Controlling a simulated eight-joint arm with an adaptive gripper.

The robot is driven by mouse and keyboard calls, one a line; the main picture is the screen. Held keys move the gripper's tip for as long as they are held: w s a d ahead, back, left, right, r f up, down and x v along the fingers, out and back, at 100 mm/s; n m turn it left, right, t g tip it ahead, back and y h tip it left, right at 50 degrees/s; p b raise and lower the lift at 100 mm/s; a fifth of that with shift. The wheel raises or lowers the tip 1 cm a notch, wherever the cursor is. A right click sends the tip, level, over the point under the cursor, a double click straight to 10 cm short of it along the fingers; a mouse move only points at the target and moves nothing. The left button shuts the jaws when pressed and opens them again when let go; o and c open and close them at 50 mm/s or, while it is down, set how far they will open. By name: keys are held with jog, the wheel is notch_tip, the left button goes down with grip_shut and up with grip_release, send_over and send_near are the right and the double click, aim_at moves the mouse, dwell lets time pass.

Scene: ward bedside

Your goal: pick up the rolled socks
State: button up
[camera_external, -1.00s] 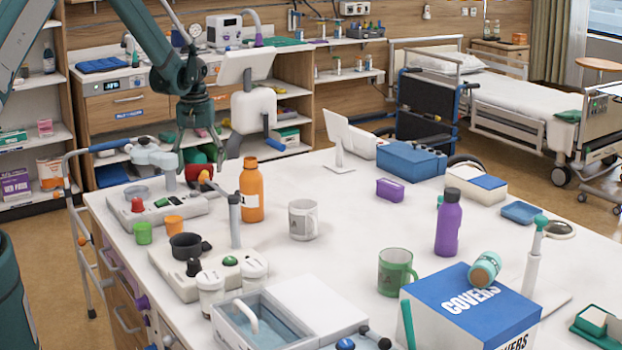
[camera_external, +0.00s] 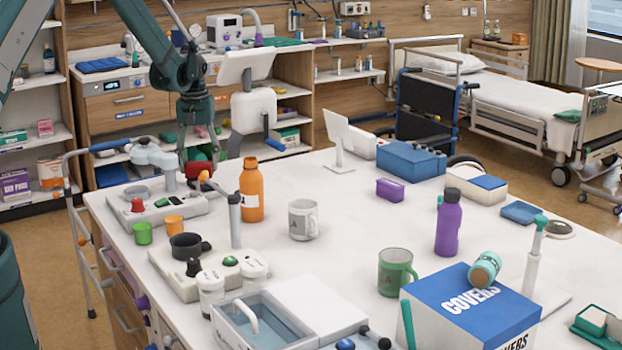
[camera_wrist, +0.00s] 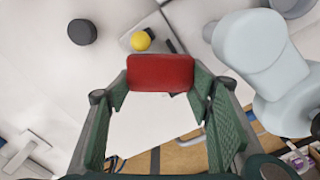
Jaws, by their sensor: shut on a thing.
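A red block-like bundle, seemingly the rolled socks (camera_wrist: 161,72), sits between my fingertips in the wrist view. My gripper (camera_wrist: 160,80) is shut on it, with a green finger at each side. The bundle spans the gap between the tips. In the external view my gripper (camera_external: 199,158) points down over the far left part of the white table, behind the console with the red knob.
An orange bottle (camera_external: 251,190) stands right of my gripper. A console with a red knob (camera_external: 150,206) stands just in front of it. A white mug (camera_external: 302,219), a purple bottle (camera_external: 449,224) and the COVERS box (camera_external: 468,300) are further right.

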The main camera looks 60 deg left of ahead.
jog(key=shift+r+b, duration=0.5)
jog(key=shift+r, duration=4.05)
jog(key=shift+r, duration=0.1)
jog(key=shift+s+d+r+m+t+y+b, duration=0.15)
jog(key=shift+r+m+t+y+b, duration=0.35)
jog(key=shift+r, duration=0.55)
jog(key=shift+s+d+r+m+t+y+b, duration=0.1)
jog(key=shift+s+r+m+t+y+b, duration=0.15)
jog(key=shift+r+m+y+b, duration=0.6)
jog(key=shift+r+n+h, duration=0.25)
jog(key=shift+n+h, duration=0.1)
jog(key=shift+s+d+p+x, duration=0.1)
jog(key=shift+s+d+x, duration=0.05)
jog(key=shift+x, duration=0.9)
jog(key=shift+s+d+p+x, duration=0.15)
jog(key=shift+x, duration=0.85)
jog(key=shift+s+d+p+x, duration=0.1)
jog(key=shift+s+d+x, duration=0.1)
jog(key=shift+x, duration=0.85)
jog(key=shift+w+f, duration=0.1)
jog(key=shift+f, duration=0.05)
